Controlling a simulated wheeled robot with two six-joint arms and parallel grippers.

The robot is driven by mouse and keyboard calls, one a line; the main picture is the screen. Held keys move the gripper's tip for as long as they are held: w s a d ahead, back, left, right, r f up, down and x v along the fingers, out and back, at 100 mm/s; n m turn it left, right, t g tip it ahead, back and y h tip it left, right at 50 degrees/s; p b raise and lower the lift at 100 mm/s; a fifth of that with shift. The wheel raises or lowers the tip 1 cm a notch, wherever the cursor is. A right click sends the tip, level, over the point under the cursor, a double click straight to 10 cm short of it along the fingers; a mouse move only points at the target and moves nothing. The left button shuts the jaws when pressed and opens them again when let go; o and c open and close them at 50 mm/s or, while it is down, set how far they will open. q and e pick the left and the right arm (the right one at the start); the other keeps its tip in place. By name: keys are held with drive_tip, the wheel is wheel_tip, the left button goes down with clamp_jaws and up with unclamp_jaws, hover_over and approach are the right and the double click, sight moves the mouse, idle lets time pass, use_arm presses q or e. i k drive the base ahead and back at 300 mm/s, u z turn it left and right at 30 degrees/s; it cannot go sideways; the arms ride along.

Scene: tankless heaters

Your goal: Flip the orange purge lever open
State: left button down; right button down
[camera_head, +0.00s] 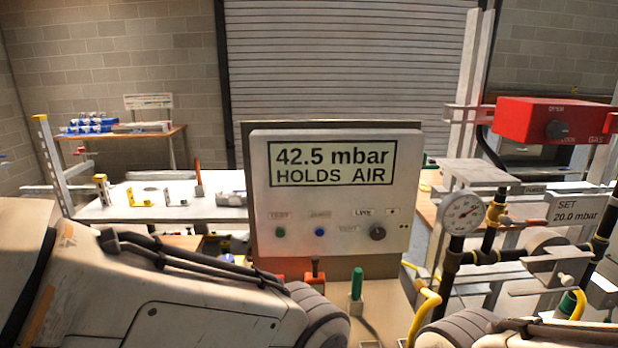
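Another orange-red handle (315,273) stands upright below the grey display panel (264,222). I cannot tell for sure which is the purge lever. The display (331,164) reads 42.5 mbar, HOLDS AIR. My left arm fills the lower left and my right arm shows at the lower right. Both grippers are out of view.
A green handle (356,283) stands beside the upright orange-red one. A yellow hose (424,316) runs near the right arm. A red gas box (553,121) and a sign SET 20.0 mbar (577,211) are at the right. A white table (150,207) stands behind on the left.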

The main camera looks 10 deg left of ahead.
sight(506, 221)
drive_tip(key=u, duration=0.55)
drive_tip(key=k, duration=1.3)
drive_tip(key=z, duration=0.3)
drive_tip(key=i, duration=0.75)
drive_tip(key=z, duration=0.45)
drive_tip(key=i, duration=0.9)
drive_tip(key=u, duration=0.6)
